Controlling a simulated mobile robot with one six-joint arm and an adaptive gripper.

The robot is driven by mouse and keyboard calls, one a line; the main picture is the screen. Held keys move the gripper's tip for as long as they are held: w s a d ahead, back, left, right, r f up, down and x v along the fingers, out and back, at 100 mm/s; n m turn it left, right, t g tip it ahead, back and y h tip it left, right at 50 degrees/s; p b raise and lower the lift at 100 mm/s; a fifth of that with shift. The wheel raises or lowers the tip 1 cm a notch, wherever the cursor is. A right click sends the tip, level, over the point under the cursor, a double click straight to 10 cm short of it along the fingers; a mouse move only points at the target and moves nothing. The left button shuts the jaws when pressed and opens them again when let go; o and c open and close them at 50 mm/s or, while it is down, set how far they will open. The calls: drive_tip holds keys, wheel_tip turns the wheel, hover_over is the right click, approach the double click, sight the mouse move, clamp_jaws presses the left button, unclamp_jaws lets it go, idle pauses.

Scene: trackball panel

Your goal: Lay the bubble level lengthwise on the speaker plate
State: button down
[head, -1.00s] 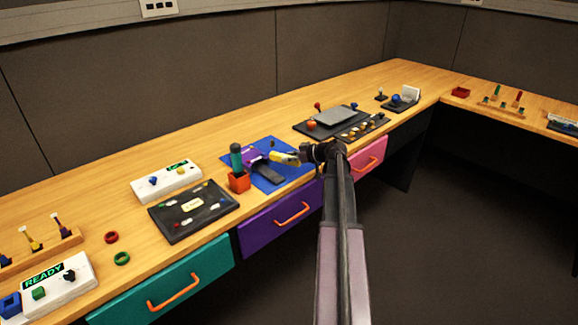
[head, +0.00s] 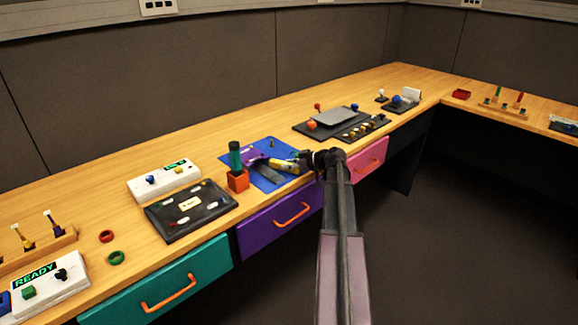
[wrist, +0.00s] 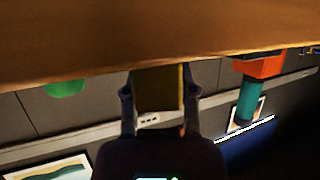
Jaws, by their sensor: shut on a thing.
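My gripper (head: 298,162) is shut on a yellow bar-shaped thing (head: 283,165), which looks like the bubble level. In the wrist view it shows as a dark olive block with a yellow edge (wrist: 158,90) between the two fingers. In the head view my gripper is over the right part of a blue mat (head: 266,182), beside a purple and dark grey thing (head: 255,156). Whether the held bar touches anything is too small to tell. A flat grey plate (head: 336,116) lies on a black panel farther back right; I cannot tell whether it is the speaker plate.
An orange holder (head: 238,181) with a teal cylinder stands left of the mat. A black panel (head: 165,226) and a white box (head: 145,188) are farther left. A black board with several knobs (head: 362,131) is to the right. Bare desk lies behind the mat.

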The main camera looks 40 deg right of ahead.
drive_tip(key=shift+f, duration=0.2)
drive_tip(key=shift+c, duration=2)
unclamp_jaws()
drive_tip(key=shift+r, duration=0.25)
drive_tip(key=shift+s+r, duration=0.1)
drive_tip(key=shift+s, duration=0.1)
drive_tip(key=p+v, duration=0.4)
drive_tip(key=v, duration=0.7)
drive_tip(key=shift+s+d+p, duration=0.2)
drive_tip(key=shift+p, duration=0.1)
drive_tip(key=shift+r, duration=0.15)
